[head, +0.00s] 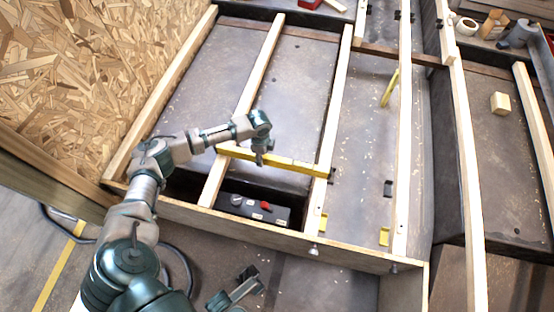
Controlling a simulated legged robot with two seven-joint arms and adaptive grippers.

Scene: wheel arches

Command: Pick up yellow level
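The yellow level (295,166) is a long yellow bar lying across two wooden slats of the frame. My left gripper (259,159) points down at the level's middle, and its fingertips overlap the bar in the head view. I cannot tell whether the fingers touch the level or how far they are apart. My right gripper (252,280) is low in the view, in front of the frame and away from the level. Its fingers look spread and nothing shows between them.
A black box with a red knob (254,208) sits in the recess below the level. Wooden slats (333,110) run lengthwise. Another yellow strip (389,88) lies farther right. A wooden block (500,103) and tape roll (467,27) are on the right. A chipboard wall (90,80) bounds the left.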

